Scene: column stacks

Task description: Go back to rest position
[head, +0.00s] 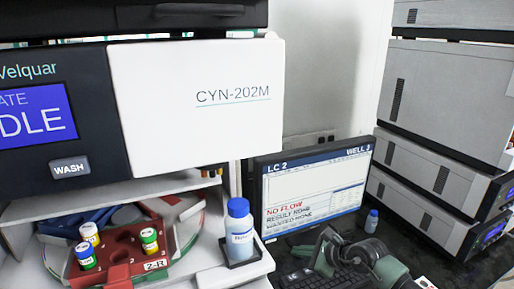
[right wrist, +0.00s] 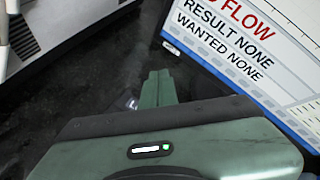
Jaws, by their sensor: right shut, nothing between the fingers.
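My right gripper (head: 326,256) is at the lower right of the head view, in front of the monitor and over the keyboard. It has green and dark grey parts. In the right wrist view its green fingers (right wrist: 157,88) are together, with nothing between them. Beyond the fingers is the dark bench top, with the monitor at the right. My left gripper is not in view.
The monitor (head: 312,190) reads "NO FLOW". The keyboard (head: 294,279) lies below it. A blue-capped bottle (head: 239,228) stands left of the monitor, near a red rack (head: 120,250) with capped vials. A small blue bottle (head: 371,221) and stacked grey modules (head: 435,100) are at the right.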

